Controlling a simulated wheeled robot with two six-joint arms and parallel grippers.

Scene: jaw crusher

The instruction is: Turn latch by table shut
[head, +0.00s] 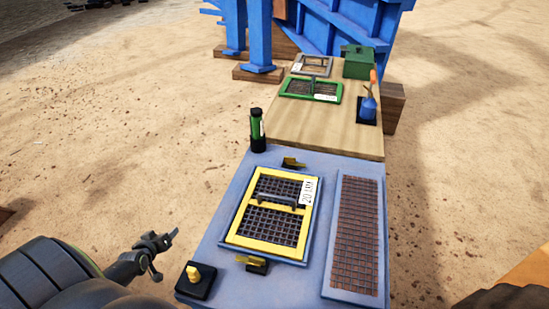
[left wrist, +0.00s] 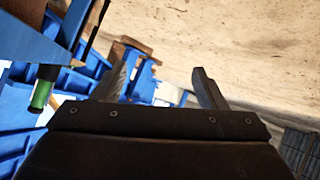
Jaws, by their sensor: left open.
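One yellow latch (head: 292,162) on a dark base sits at the far edge of the yellow-framed screen (head: 232,235), close to the wooden table (head: 330,140). A second yellow latch (head: 250,261) sits at the screen's near edge. Both handles lie roughly crosswise in the picture; I cannot tell whether either overlaps the frame. My left gripper (head: 164,254) is open and empty, out over the sand left of the blue deck, apart from both latches. Its open fingers also show in the left wrist view (left wrist: 160,82), where no latch is visible. My right gripper is not in view.
The blue deck (head: 230,207) carries a yellow knob on a black box (head: 195,279), a green-and-black cylinder (head: 257,130) and a brown mesh panel (head: 358,230). The table holds a green-framed screen (head: 284,88), a green box (head: 358,62) and a blue bottle (head: 368,104).

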